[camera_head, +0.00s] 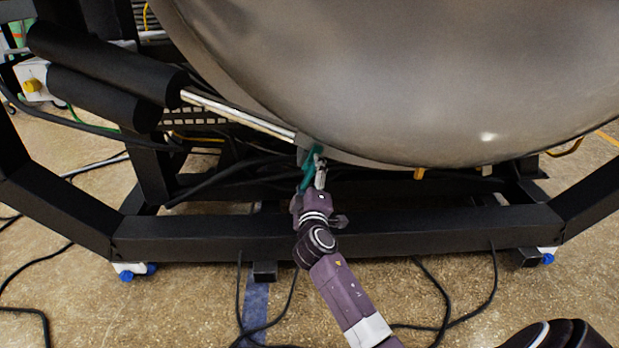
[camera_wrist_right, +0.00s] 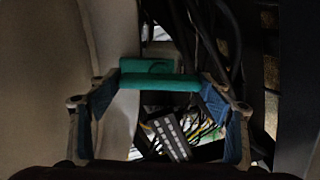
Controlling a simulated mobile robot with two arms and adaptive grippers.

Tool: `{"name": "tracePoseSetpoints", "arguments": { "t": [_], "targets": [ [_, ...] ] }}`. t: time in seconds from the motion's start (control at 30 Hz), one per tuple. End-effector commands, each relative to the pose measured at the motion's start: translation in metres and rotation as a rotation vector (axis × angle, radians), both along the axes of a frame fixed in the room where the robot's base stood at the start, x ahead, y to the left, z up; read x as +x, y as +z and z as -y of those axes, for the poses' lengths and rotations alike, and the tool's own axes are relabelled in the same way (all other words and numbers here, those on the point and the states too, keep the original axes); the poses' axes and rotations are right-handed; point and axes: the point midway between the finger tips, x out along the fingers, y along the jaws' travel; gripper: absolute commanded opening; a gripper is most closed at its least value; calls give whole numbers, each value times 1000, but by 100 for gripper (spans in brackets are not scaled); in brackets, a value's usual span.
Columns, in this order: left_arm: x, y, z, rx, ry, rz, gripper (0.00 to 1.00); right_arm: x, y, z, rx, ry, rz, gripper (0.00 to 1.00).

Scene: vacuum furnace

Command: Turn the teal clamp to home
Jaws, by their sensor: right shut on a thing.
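The teal clamp (camera_head: 308,168) sits at the lower edge of the steel furnace door, near the end of a bright rod. My right gripper (camera_head: 314,178) reaches up to it from below and is shut on it. In the right wrist view the clamp (camera_wrist_right: 160,82) is a teal bar lying crosswise between the two fingertips of my right gripper (camera_wrist_right: 160,88). The gripper partly hides the clamp in the head view. My left gripper is not in view.
The large rounded furnace door (camera_head: 420,75) fills the top right. A black frame beam (camera_head: 430,228) crosses below the clamp, close to my right arm. A metal rod (camera_head: 240,114) runs to the left. Black cables (camera_head: 440,300) lie on the floor.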

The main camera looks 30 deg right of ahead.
Motion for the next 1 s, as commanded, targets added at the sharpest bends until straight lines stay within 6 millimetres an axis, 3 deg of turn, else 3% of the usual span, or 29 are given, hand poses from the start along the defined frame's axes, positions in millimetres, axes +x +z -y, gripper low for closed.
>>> {"name": "tracePoseSetpoints", "arguments": {
  "t": [0.23, 0.27, 0.4, 0.77, 1.0],
  "targets": [
    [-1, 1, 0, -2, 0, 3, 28, 0, -2, -1, 12, 0, 2, 48],
    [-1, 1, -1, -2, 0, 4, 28, 0, -2, -1, 12, 0, 2, 73],
    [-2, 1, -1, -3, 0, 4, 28, 0, -1, -1, 9, 0, 2, 89],
    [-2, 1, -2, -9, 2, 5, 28, -3, -1, -2, 5, 1, 1, 90],
    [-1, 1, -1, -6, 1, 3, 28, -35, -2, -23, 8, 3, 1, 90]
  ]
}}
